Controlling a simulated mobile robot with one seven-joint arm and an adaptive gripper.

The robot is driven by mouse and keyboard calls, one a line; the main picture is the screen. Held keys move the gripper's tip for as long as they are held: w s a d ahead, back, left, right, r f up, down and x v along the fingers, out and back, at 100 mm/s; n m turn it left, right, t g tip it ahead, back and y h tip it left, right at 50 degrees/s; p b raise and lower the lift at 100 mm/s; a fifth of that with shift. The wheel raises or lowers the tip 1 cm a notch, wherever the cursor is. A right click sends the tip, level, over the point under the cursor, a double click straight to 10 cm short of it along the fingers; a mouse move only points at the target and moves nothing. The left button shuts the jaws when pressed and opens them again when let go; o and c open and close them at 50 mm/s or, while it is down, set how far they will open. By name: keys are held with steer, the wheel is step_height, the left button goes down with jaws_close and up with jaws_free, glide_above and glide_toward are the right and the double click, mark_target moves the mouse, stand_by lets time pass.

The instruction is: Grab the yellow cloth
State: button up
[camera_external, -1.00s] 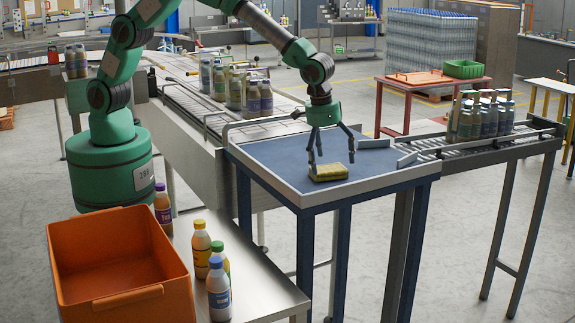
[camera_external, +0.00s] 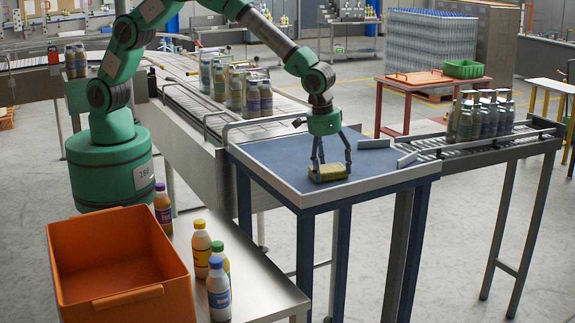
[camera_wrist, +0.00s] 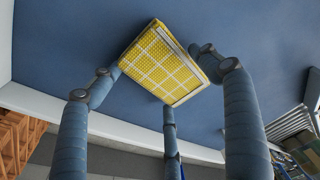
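The yellow cloth (camera_external: 328,174) is a small folded pad lying near the front edge of the blue tabletop. In the wrist view the cloth (camera_wrist: 163,66) shows a white grid pattern and sits turned at an angle among the fingers. My gripper (camera_external: 331,168) points down with its fingers around the cloth. In the wrist view my gripper (camera_wrist: 155,75) has three fingers, with tips close to the cloth's left corner, right side and lower edge. I cannot tell whether they press on it.
The blue table (camera_external: 285,160) has a pale raised rim and is otherwise mostly clear. A roller conveyor with several bottles (camera_external: 480,118) joins it at right. An orange crate (camera_external: 120,262) and several bottles (camera_external: 203,250) stand on a metal table at front left.

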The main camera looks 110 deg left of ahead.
mark_target(330, 170)
steer(key=c, duration=0.5)
step_height(330, 170, up, 10)
steer(key=shift+b, duration=0.35)
stand_by(0.6)
